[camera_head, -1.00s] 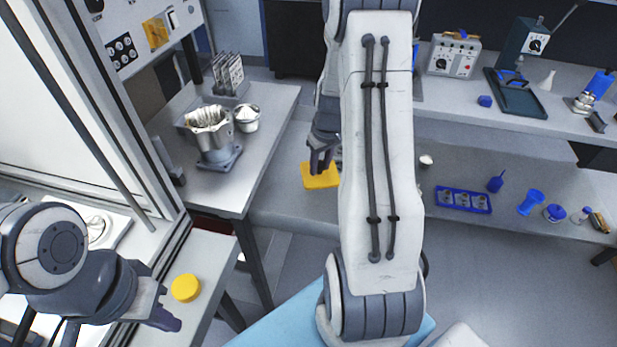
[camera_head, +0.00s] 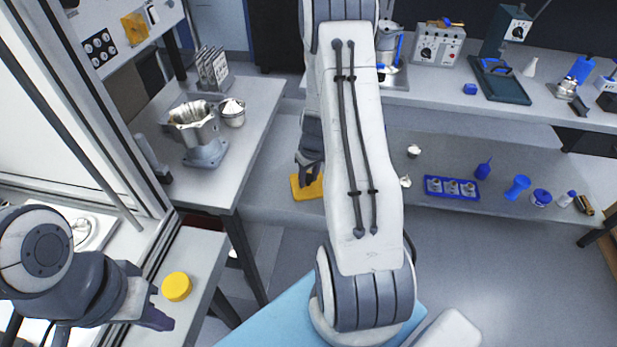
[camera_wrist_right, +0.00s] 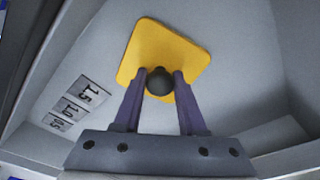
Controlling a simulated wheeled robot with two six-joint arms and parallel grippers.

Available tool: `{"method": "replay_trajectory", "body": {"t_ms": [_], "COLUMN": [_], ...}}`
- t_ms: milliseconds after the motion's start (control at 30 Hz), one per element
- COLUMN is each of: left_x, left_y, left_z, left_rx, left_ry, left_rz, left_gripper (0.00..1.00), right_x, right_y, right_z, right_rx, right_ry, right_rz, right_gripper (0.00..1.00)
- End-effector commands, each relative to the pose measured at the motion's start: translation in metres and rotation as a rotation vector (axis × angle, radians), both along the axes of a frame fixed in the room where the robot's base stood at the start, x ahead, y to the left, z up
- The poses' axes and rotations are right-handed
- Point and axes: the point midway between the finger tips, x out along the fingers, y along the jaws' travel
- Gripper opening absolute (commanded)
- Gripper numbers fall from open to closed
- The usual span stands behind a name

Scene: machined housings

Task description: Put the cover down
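The cover is a yellow square plate (camera_head: 307,189) with rounded corners. It is partly hidden behind my right arm in the head view. In the right wrist view the plate (camera_wrist_right: 188,52) has a dark round knob (camera_wrist_right: 159,82) at its middle. My right gripper (camera_wrist_right: 158,76) has a finger on each side of the knob and is shut on it. The cover is over a grey surface; whether it touches that surface I cannot tell. My left gripper (camera_head: 158,312) is at the lower left, away from the cover, and its finger gap is not clear.
A round yellow piece (camera_head: 177,287) lies near my left gripper. A metal housing (camera_head: 197,133) and a bowl (camera_head: 232,112) stand on the left table. Labels (camera_wrist_right: 77,107) mark the grey surface beside the cover. A blue tray (camera_head: 451,187) is on the right lower shelf.

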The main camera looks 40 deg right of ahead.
Motion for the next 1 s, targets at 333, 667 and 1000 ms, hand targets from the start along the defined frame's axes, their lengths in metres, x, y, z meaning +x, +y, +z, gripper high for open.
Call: {"method": "replay_trajectory", "body": {"t_ms": [333,667,1000], "left_x": [0.000,0.000,0.000], "left_y": [0.000,0.000,0.000], "left_z": [0.001,0.008,0.008], "left_rx": [0.000,0.000,0.000], "left_ry": [0.000,0.000,0.000], "left_rz": [0.000,0.000,0.000], "left_gripper": [0.00,0.00,0.00], "right_x": [0.000,-0.005,-0.014], "right_y": [0.000,0.000,0.001], "right_z": [0.000,0.040,0.105], "right_rx": [0.000,-0.002,-0.001], "right_ry": [0.001,-0.004,-0.004], "right_rz": [0.000,0.000,-0.001], "right_gripper": [0.68,0.68,0.68]}}
